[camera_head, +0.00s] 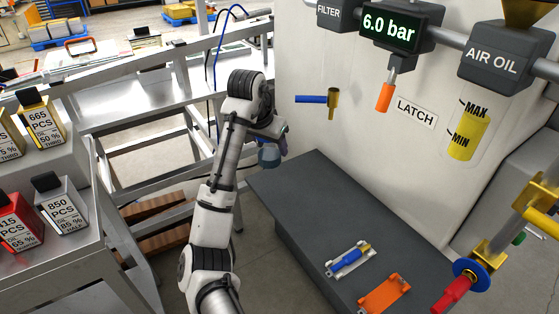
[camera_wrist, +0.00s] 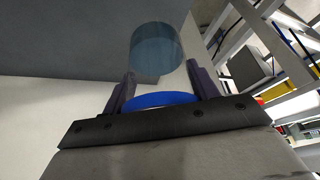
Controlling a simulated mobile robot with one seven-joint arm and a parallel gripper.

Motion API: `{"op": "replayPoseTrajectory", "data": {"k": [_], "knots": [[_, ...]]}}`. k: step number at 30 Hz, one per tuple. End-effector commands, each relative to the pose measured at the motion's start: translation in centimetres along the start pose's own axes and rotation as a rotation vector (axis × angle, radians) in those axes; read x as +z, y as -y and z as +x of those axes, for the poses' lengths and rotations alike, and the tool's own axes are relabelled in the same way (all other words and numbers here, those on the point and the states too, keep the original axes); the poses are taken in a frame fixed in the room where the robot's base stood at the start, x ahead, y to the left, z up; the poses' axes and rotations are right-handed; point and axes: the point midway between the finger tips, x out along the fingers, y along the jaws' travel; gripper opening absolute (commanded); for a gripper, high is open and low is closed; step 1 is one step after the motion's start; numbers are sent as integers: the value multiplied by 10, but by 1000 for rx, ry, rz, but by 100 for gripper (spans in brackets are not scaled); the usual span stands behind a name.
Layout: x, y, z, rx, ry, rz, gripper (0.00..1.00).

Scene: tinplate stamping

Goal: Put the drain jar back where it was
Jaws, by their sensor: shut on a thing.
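The drain jar (camera_head: 268,155) is a clear, bluish cup hanging under my gripper (camera_head: 274,132), left of the pale machine panel and near the far left end of the dark bench. In the wrist view my gripper (camera_wrist: 162,88) is shut on the jar, with a finger on each side of its blue rim (camera_wrist: 160,100). The jar's see-through body (camera_wrist: 158,50) extends beyond the fingertips.
A brass fitting with a blue handle (camera_head: 316,99) sticks out from the panel. An orange latch (camera_head: 385,97) hangs under the 6.0 bar display (camera_head: 392,24). The dark bench (camera_head: 300,200) holds a blue tool (camera_head: 347,260) and an orange holder (camera_head: 385,295). Metal rails (camera_head: 140,72) stand behind my arm.

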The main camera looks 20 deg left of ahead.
Motion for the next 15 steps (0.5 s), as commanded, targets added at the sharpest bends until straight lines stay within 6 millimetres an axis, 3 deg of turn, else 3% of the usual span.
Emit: {"op": "replayPoseTrajectory", "data": {"k": [4, 15], "knots": [[-23, -13, 11, 2, 0, 1, 29], [-5, -10, 44, 0, 1, -2, 29]]}}
